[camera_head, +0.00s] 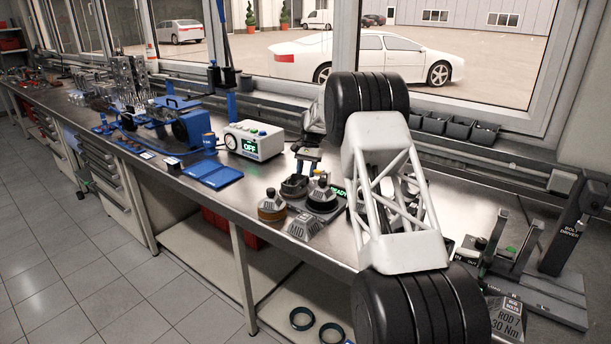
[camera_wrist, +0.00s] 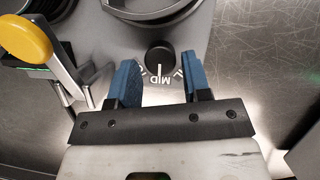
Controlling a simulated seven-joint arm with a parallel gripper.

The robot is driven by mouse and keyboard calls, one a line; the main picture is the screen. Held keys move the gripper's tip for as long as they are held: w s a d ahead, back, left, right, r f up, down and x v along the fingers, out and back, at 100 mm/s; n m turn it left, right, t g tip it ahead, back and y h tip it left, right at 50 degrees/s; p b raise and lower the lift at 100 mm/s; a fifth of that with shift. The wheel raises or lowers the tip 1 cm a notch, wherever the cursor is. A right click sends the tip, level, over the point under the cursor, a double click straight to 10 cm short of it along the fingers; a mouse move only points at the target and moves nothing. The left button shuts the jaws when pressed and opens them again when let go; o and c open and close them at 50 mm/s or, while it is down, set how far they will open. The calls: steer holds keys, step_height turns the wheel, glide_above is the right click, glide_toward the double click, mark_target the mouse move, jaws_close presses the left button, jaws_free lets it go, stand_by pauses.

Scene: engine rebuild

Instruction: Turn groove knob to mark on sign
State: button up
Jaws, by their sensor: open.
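In the wrist view, a small round black knob (camera_wrist: 160,55) sits on a grey base, with a short white line pointing down the picture. In the head view my arm hides the gripper and knob. A small sign (camera_head: 303,228) stands at the bench's front edge; its text is too small to read.
A yellow round-topped lever (camera_wrist: 26,38) stands left of my gripper in the wrist view, and a dark curved ring part (camera_wrist: 150,12) lies beyond the knob. A blue tray (camera_head: 213,174) and an OFF control box (camera_head: 254,140) stand left on the bench (camera_head: 240,195).

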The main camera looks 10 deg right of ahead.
steer(key=v, duration=0.6)
steer(key=shift+r, duration=0.15)
steer(key=s+r+n+t+h, duration=0.1)
steer(key=s+r, duration=0.6)
steer(key=s, duration=0.5)
steer(key=s+r+n+t, duration=0.1)
steer(key=s+r, duration=0.5)
steer(key=s, duration=0.5)
steer(key=s+r+n+t+h, duration=0.1)
steer(key=s+r, duration=0.6)
steer(key=s, duration=0.5)
steer(key=s+f+n+t, duration=0.1)
steer(key=s+f, duration=0.2)
steer(key=s, duration=1)
steer(key=s+f+n+t, duration=0.1)
steer(key=s+f, duration=0.2)
steer(key=s, duration=1.1)
steer(key=s+f+n+t, duration=0.1)
steer(key=s+f, duration=0.1)
steer(key=s, duration=1.1)
steer(key=shift+s+f+h, duration=0.4)
